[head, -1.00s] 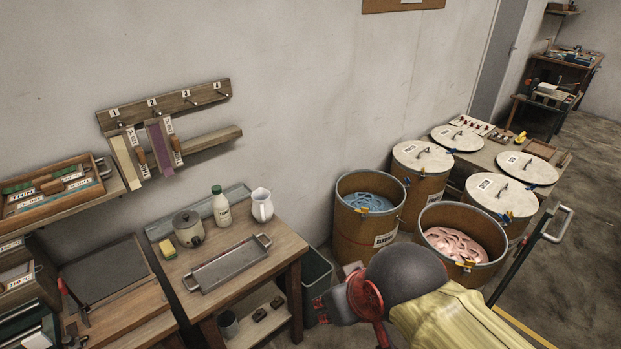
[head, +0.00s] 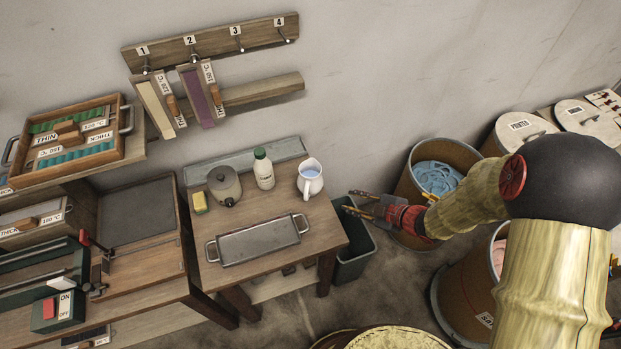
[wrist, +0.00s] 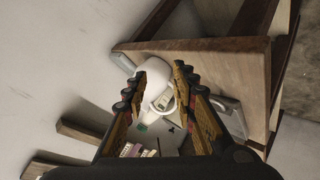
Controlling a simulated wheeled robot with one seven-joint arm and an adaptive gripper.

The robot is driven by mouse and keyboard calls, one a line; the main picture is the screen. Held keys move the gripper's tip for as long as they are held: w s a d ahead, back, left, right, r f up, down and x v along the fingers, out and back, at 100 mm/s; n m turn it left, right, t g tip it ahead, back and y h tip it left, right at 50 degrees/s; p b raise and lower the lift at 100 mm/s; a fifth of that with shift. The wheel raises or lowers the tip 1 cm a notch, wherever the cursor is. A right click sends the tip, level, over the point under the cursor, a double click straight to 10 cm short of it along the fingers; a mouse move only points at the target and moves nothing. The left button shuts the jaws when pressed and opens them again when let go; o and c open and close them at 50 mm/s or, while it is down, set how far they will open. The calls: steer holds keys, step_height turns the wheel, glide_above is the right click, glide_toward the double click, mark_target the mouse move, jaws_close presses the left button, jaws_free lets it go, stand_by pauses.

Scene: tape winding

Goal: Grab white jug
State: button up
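The white jug (head: 310,177) stands upright at the back right corner of the small wooden table in the head view, with its handle toward the front. My gripper (head: 358,202) is just right of the jug, off the table's edge, with its fingers pointing left toward it. The fingers are apart and nothing is held. In the wrist view the white jug (wrist: 153,84) shows ahead between the open fingers of my gripper (wrist: 160,92). The gap between jug and fingers is hard to judge there.
On the wooden table (head: 222,279) stand a white bottle (head: 263,170), a grey pot (head: 224,186), a yellow sponge (head: 199,202) and a metal tray (head: 258,242). A dark bin (head: 354,250) stands below my gripper. A drum with blue contents (head: 438,177) stands behind my arm.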

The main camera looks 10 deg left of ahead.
mark_target(307, 200)
steer(key=s+a, duration=0.1)
steer(key=s+a+f+n+g+y, duration=0.1)
steer(key=s, duration=0.1)
steer(key=s+a+f+y, duration=0.1)
steer(key=s+a, duration=0.1)
steer(key=shift+n+g, duration=0.3)
steer(key=shift+g, duration=0.1)
steer(key=w+a, duration=0.1)
steer(key=a, duration=0.2)
steer(key=w+a+b, duration=0.1)
steer(key=a, duration=0.2)
steer(key=w+a, duration=0.1)
steer(key=a, duration=0.2)
steer(key=shift+w+b, duration=0.2)
steer(key=shift+b, duration=0.1)
steer(key=shift+w+a, duration=0.3)
steer(key=shift+a, duration=0.4)
steer(key=b+x, duration=0.2)
steer(key=x, duration=0.3)
steer(key=shift+w+a, duration=0.1)
steer(key=shift+a, duration=0.2)
steer(key=shift+c, duration=1.1)
steer(key=c, duration=0.4)
jaws_close()
steer(key=shift+w+r, duration=0.1)
steer(key=shift+r, duration=0.05)
